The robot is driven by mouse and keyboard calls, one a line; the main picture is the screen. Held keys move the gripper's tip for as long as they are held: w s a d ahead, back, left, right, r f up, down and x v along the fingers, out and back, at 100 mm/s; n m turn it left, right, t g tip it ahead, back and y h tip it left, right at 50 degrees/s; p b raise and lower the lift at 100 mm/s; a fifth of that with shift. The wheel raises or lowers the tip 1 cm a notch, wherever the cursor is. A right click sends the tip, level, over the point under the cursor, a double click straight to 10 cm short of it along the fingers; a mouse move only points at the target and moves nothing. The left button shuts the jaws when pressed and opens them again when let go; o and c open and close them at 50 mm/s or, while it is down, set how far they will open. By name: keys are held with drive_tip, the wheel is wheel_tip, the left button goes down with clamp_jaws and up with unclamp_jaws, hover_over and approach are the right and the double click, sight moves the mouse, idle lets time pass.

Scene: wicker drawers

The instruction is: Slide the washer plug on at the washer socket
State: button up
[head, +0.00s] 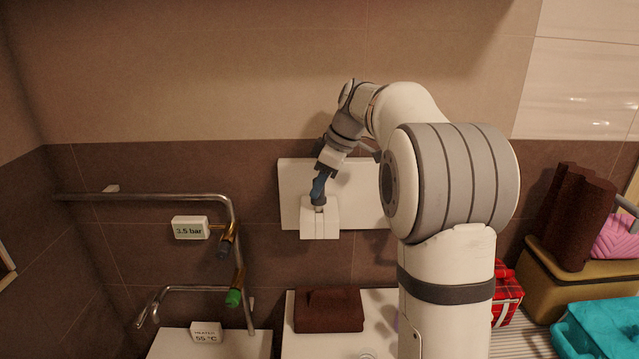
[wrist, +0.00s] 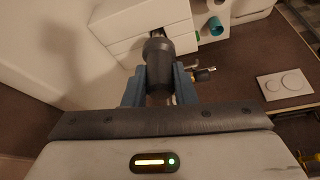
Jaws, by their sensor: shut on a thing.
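My gripper (head: 319,188) with blue fingers points down at a white box (head: 320,225), which looks like the washer socket, on a white wall panel (head: 293,185). The gripper is shut on a dark grey plug (wrist: 159,65). In the wrist view the plug sits between both blue fingers of my gripper (wrist: 160,88), and its far end meets or overlaps the white box (wrist: 125,27). In the head view the plug's lower end is at the top of the box. I cannot tell whether it touches or sits inside. The fingers hide part of the plug.
Metal pipes with a green-ended valve (head: 234,297) and a "3.5 bar" label (head: 190,228) stand at the left. A brown folded towel (head: 329,310) lies below the socket. A tan box (head: 560,285) and a teal item (head: 598,325) are at the right.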

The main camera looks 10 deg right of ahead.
drive_tip(key=shift+f+b, duration=0.85)
drive_tip(key=shift+f, duration=0.3)
drive_tip(key=o, duration=1.1)
drive_tip(key=v, duration=0.7)
drive_tip(key=shift+s+d+r+b, duration=0.1)
drive_tip(key=shift+d+r+b, duration=0.05)
drive_tip(key=shift+r+b, duration=0.2)
drive_tip(key=s+a+f+m+h, duration=0.1)
drive_tip(key=s+f+m, duration=0.3)
drive_tip(key=s, duration=0.6)
drive_tip(key=s+a+f+m+t+h, duration=0.1)
drive_tip(key=s+f+m, duration=0.3)
drive_tip(key=s+f, duration=0.3)
drive_tip(key=s+a+f+m+h, duration=0.1)
drive_tip(key=s+f+m, duration=0.3)
drive_tip(key=s, duration=0.9)
drive_tip(key=shift+s+a+f+m+h, duration=0.15)
drive_tip(key=shift+s+a+f+h, duration=0.1)
drive_tip(key=shift+f, duration=0.3)
drive_tip(key=shift+s+a+f+m+h, duration=0.15)
drive_tip(key=shift+f+h, duration=0.1)
drive_tip(key=shift+f, duration=0.35)
